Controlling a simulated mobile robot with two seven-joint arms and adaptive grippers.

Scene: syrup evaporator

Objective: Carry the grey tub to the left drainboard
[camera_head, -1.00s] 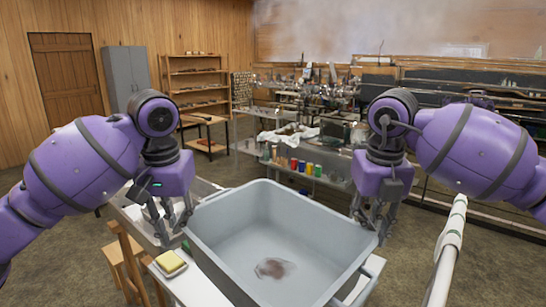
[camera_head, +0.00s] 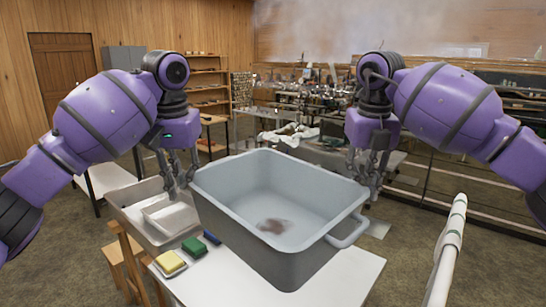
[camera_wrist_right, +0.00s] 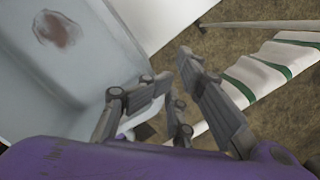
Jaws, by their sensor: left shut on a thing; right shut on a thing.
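The grey tub (camera_head: 232,218) is a deep open rectangular bin with a brown stain on its floor. It is level in the middle of the head view, over a white worktop (camera_head: 345,282); I cannot tell its gap to that top. My left gripper (camera_head: 180,188) is shut on the tub's left side. My right gripper (camera_head: 366,180) is shut on its right side at the far corner. The right wrist view shows the tub's inside (camera_wrist_right: 60,75) beside the right gripper's fingers (camera_wrist_right: 170,90). I cannot tell which surface is the left drainboard.
A metal basin (camera_head: 120,212) holding a white tray lies left. A wooden stool (camera_head: 128,250) stands left. A rail with striped cloth (camera_head: 447,250) runs at right.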

